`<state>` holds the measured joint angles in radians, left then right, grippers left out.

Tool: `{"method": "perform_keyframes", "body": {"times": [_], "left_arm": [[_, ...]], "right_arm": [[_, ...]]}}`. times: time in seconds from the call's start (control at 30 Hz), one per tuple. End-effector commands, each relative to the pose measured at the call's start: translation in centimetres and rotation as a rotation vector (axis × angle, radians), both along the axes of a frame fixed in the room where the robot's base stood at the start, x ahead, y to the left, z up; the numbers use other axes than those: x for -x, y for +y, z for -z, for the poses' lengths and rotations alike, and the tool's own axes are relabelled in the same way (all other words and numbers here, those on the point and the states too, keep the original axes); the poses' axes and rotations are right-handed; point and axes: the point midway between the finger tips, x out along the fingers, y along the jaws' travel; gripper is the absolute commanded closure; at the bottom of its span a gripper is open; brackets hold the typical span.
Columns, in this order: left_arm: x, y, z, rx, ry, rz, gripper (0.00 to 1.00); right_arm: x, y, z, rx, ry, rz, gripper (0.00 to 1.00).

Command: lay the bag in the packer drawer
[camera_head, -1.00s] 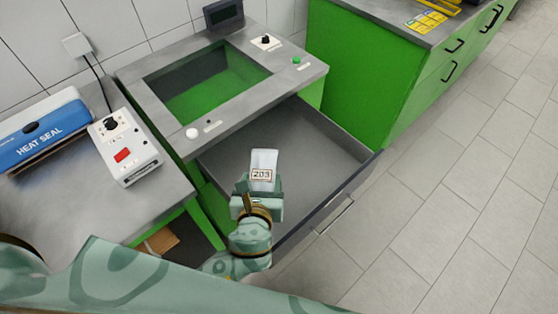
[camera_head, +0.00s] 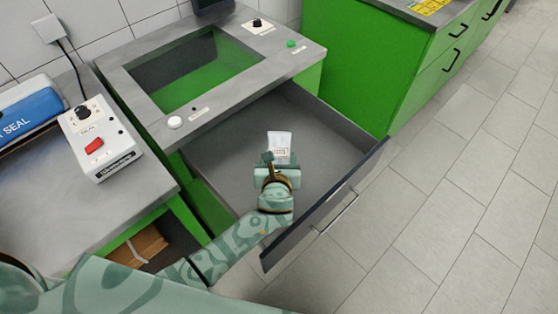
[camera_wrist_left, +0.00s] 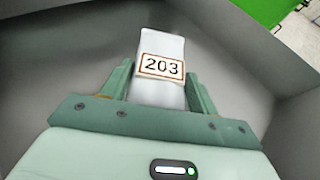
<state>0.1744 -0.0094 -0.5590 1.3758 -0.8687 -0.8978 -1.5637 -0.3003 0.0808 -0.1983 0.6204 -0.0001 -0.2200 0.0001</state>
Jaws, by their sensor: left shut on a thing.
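The bag (camera_head: 280,141) is a small white packet with a label; in the left wrist view the bag (camera_wrist_left: 162,90) reads 203. My left gripper (camera_head: 278,165) is shut on its near end, with a finger on each side of it. The packer drawer (camera_head: 225,184) is pulled open, dark grey inside, under the green packer. The gripper and bag are over the drawer's inside, between its walls in the head view. How high the bag is above the drawer floor is hard to tell. My right gripper is not in view.
The packer top (camera_head: 135,83) with its recessed window lies behind the drawer. The drawer's front panel (camera_head: 325,205) stands at the right. A control box (camera_head: 99,139) and blue heat sealer (camera_head: 28,114) sit on the left table. Green cabinets (camera_head: 385,75) stand at the back right.

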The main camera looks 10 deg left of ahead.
Motion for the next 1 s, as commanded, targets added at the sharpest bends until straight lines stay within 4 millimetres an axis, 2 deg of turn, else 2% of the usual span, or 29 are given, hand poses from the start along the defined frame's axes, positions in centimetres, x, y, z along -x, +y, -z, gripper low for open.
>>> {"method": "perform_keyframes", "body": {"times": [0.73, 0.77, 0.8, 0.83, 1.0], "left_arm": [[0.0, 0.0, 1.2, -0.001, -0.003, 0.0, 0.68], [0.0, 0.0, 1.3, 0.0, -0.002, 0.0, 0.35], [0.0, 0.0, 1.3, 0.0, -0.002, 0.0, 0.23], [0.0, 0.0, 1.3, 0.0, -0.002, 0.0, 0.18], [0.0, 0.0, 1.3, 0.0, -0.002, 0.0, 0.18]], "right_arm": [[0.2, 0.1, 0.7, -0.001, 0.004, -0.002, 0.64], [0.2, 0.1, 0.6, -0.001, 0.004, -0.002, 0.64], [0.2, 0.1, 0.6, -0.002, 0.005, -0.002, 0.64], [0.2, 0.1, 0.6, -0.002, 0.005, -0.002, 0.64], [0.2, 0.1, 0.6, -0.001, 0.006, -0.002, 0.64]]}}
